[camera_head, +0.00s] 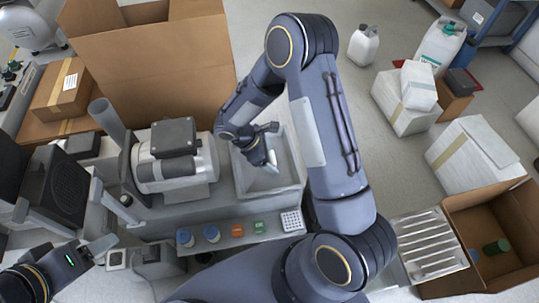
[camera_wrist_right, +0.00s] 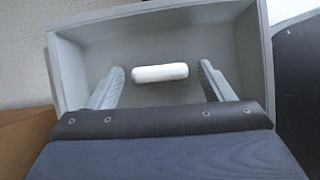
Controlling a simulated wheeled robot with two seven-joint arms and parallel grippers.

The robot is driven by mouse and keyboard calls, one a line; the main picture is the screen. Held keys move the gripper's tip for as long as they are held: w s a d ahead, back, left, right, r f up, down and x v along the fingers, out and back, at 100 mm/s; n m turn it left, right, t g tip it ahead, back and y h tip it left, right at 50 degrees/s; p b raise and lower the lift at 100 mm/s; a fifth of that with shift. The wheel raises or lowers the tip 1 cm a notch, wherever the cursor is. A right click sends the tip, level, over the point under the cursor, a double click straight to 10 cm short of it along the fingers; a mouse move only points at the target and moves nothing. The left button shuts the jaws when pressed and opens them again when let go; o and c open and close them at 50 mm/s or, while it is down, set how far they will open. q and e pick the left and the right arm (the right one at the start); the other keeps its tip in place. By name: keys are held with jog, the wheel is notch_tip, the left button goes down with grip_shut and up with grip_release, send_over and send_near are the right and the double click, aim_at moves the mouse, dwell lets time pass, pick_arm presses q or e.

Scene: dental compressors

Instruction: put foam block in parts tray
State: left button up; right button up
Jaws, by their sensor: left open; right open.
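The white foam block (camera_wrist_right: 160,73) shows in the right wrist view between my right gripper's spread fingers, with a gap on each side. It also shows in the head view (camera_head: 272,160), partly hidden by the gripper. The grey parts tray (camera_head: 295,185) is an open box, and its walls frame the block in the right wrist view (camera_wrist_right: 62,65). My right gripper (camera_wrist_right: 160,80) is open over the tray's inside. I cannot tell whether the block touches the tray floor. My left gripper (camera_head: 108,250) is open and empty at lower left, away from the tray.
A grey compressor unit (camera_head: 178,165) stands left of the tray. A panel with blue knobs and coloured buttons (camera_head: 238,230) lies in front. A large open cardboard box (camera_head: 160,60) stands behind. White boxes (camera_head: 470,155) and an open carton (camera_head: 490,215) stand at right.

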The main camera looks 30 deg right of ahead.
jog(key=shift+r, duration=0.3)
jog(key=p+v, duration=0.4)
jog(key=v, duration=0.7)
jog(key=s+d+r+m+t+y, duration=0.1)
jog(key=s+d+r+m+y, duration=0.25)
jog(key=r, duration=0.35)
jog(key=s+d+r+m+y, duration=0.2)
jog(key=s+r+m, duration=0.2)
jog(key=s+r, duration=0.15)
jog(key=s+r+m+t+y, duration=0.2)
jog(key=s+r+m+t, duration=0.1)
jog(key=s+m, duration=0.1)
jog(key=s+a+r+m+t+y, duration=0.1)
jog(key=s+r+m+t+y, duration=0.1)
jog(key=s, duration=0.5)
jog(key=shift+a+r+m+t, duration=0.35)
jog(key=shift+r+m+t, duration=0.4)
jog(key=shift+m, duration=0.6)
jog(key=shift+s+r, duration=0.1)
notch_tip(320, 180, up, 26)
jog(key=p, duration=2.5)
